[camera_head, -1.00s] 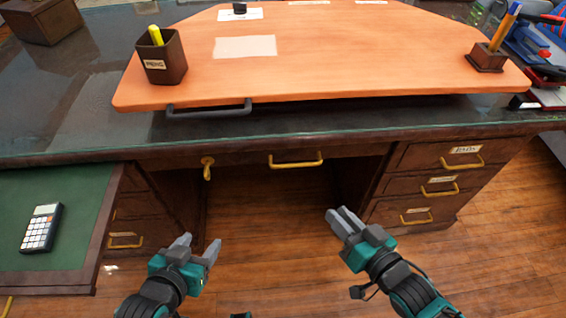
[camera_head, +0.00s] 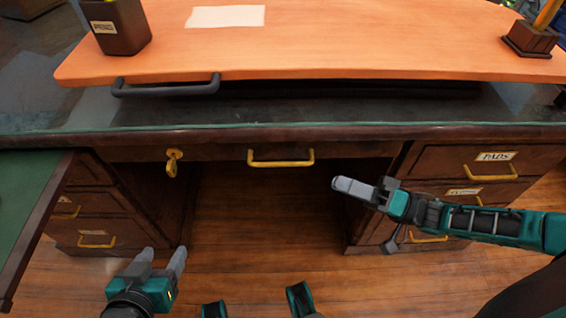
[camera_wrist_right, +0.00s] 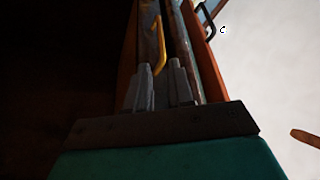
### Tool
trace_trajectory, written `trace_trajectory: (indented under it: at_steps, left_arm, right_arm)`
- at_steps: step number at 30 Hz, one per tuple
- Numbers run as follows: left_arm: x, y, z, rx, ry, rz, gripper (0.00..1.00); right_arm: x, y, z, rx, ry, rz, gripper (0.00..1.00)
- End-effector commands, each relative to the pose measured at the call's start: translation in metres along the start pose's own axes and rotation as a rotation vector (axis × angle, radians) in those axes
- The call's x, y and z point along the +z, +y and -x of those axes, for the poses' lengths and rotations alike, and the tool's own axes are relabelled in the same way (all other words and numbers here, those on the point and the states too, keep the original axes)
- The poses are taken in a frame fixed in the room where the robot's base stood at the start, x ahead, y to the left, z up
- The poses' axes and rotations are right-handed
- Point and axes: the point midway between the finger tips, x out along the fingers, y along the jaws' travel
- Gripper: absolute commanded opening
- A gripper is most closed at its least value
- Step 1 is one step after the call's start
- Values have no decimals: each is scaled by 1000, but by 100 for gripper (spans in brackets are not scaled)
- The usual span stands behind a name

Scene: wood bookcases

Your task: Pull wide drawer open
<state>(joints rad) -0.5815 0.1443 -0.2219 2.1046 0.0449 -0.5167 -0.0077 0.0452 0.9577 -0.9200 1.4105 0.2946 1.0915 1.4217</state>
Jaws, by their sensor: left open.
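The wide drawer (camera_head: 225,153) is the dark wood front under the middle of the desk top, with a yellow bar handle (camera_head: 281,159). It looks shut. A brass key (camera_head: 172,163) hangs at its left end. My right gripper (camera_head: 342,184) is to the right of the handle and a little lower in the picture, apart from it, pointing left. In the right wrist view a yellow handle (camera_wrist_right: 159,46) lies ahead of its fingers (camera_wrist_right: 160,68), which have a gap with nothing between them. My left gripper (camera_head: 163,256) is open and empty, low at the left.
Side drawers with yellow handles (camera_head: 489,173) flank the open knee space (camera_head: 260,215). An orange board (camera_head: 330,45) with a dark handle (camera_head: 167,87), a pen cup (camera_head: 117,27) and a pen stand (camera_head: 530,40) is on the desk. A green leaf (camera_head: 20,200) juts out at left.

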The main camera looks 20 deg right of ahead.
Motion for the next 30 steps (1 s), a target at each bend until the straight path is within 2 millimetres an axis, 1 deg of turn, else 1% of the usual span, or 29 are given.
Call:
trace_trajectory:
  at_steps: [5, 12, 15, 18, 21, 24, 30]
  left_arm:
    - [1, 0, 0, 1, -2, -2, 60]
    - [6, 0, -3, 2, -8, -2, 60]
    - [8, 0, -4, 3, -13, -2, 60]
    - [10, 1, -4, 5, -16, -2, 60]
    - [10, 1, -4, 6, -16, -1, 60]
    - [9, 2, -4, 7, -14, -1, 60]
    - [8, 2, -4, 8, -11, -1, 60]
  right_arm:
    - [0, -2, -27, -6, 1, 1, 22]
    - [0, -1, -78, -6, 1, 3, 22]
    - [0, -1, -97, -5, 1, 3, 22]
    - [1, 0, -110, -3, 1, 3, 22]
    - [1, 0, -120, -2, 1, 2, 22]
    - [1, -1, -124, -1, 0, 2, 22]
    - [1, -1, -126, 0, 0, 2, 22]
